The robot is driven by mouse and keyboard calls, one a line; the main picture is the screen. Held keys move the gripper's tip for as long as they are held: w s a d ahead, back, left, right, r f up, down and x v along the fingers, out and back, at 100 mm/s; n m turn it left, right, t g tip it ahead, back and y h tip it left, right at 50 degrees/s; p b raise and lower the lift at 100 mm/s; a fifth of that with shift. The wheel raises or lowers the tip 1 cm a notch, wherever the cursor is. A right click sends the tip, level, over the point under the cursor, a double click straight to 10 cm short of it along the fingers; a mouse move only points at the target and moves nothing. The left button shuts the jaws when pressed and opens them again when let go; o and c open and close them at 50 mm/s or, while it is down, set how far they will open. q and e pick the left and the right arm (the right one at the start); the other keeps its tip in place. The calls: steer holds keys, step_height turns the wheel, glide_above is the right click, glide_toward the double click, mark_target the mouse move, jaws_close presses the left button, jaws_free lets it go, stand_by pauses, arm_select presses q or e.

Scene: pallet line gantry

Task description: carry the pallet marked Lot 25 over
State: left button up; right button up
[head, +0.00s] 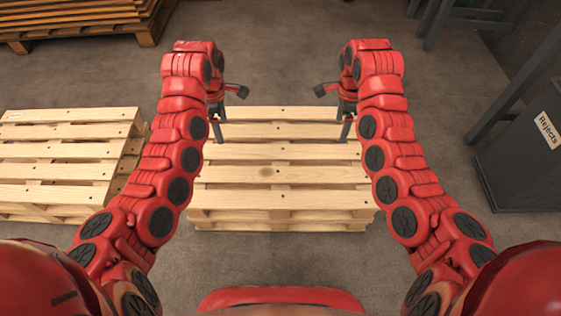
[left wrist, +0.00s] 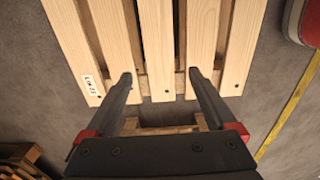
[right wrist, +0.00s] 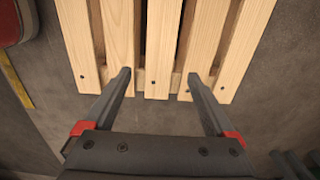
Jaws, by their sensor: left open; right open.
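A pale wooden pallet (head: 275,175) lies in the middle of the head view, in front of me, its slats running left to right. The left wrist view shows a white label (left wrist: 91,85) on a slat end at its far left corner; it is small but seems to read Lot 25. My left gripper (head: 217,128) is open at the pallet's left end, its fingers (left wrist: 159,76) spread by the slat ends. My right gripper (head: 346,128) is open at the right end, its fingers (right wrist: 160,76) spread likewise. Neither holds anything. In the head view my left arm and gripper cover the label's corner.
Another pale pallet (head: 60,165) lies close by on the left. A dark grey bin marked Rejects (head: 525,165) stands at the right beside dark metal legs (head: 515,85). The floor behind the middle pallet (head: 275,70) is clear.

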mark_target(230, 157)
arm_select(q)
steer(key=shift+r, duration=0.1)
arm_select(e)
steer(key=shift+r, duration=0.1)
arm_select(q)
step_height(230, 157, down, 18)
steer(key=shift+r, duration=0.25)
arm_select(e)
step_height(230, 157, down, 18)
steer(key=shift+r, duration=0.25)
arm_select(q)
jaws_close()
arm_select(e)
jaws_close()
